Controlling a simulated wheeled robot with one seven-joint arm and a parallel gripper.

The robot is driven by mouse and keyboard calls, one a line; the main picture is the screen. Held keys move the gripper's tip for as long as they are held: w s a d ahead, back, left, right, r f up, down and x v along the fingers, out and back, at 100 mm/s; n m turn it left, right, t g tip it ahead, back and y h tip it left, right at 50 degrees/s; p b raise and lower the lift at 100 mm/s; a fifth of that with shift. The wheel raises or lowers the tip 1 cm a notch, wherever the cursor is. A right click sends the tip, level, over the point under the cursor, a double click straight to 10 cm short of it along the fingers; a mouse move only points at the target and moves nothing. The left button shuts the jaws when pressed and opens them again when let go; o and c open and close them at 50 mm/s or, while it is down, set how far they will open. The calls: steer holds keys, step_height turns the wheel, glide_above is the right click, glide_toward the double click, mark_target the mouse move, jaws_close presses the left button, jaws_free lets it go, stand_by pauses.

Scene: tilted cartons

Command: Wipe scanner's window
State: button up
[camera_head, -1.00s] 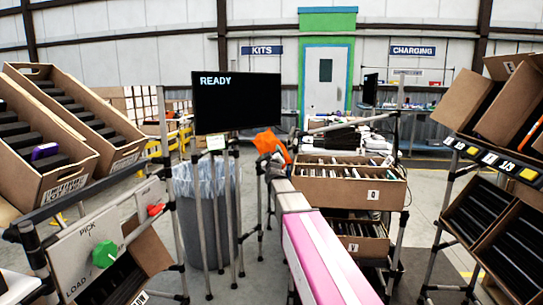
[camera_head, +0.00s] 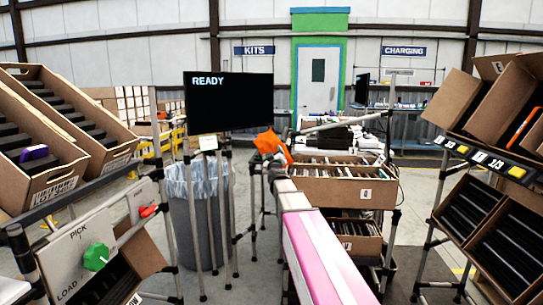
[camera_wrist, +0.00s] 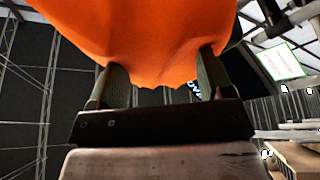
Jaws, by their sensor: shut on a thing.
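My gripper (camera_head: 268,158) is shut on an orange cloth (camera_head: 270,140) at the end of my outstretched pink and white arm. In the wrist view my gripper (camera_wrist: 162,68) has both dark fingers against the cloth (camera_wrist: 140,30), which billows above them. I cannot identify the scanner or its window for certain. A small pale panel (camera_head: 208,142) on a post stands left of the cloth, below the monitor. A white, green-edged panel (camera_wrist: 287,61) shows right of the gripper in the wrist view. The cloth appears apart from both panels.
A black monitor (camera_head: 228,100) reads READY. A grey bin (camera_head: 202,215) with a clear liner stands below it, among metal posts. Open cartons (camera_head: 345,190) stand close right of my arm. Tilted carton racks stand at left (camera_head: 45,180) and right (camera_head: 436,220).

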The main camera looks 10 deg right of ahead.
steer(key=shift+w+a, duration=0.3)
steer(key=shift+a, duration=0.35)
steer(key=shift+w+a, duration=0.35)
steer(key=shift+a, duration=0.25)
steer(key=shift+w+a, duration=0.3)
steer(key=shift+a, duration=0.35)
steer(key=s+a, duration=0.1)
steer(key=s, duration=0.5)
steer(key=shift+a, duration=0.4)
steer(key=shift+s, duration=0.1)
steer(key=shift+s+a, duration=0.25)
steer(key=shift+s, duration=0.45)
steer(key=shift+s+a, duration=0.2)
steer(key=shift+s, duration=0.45)
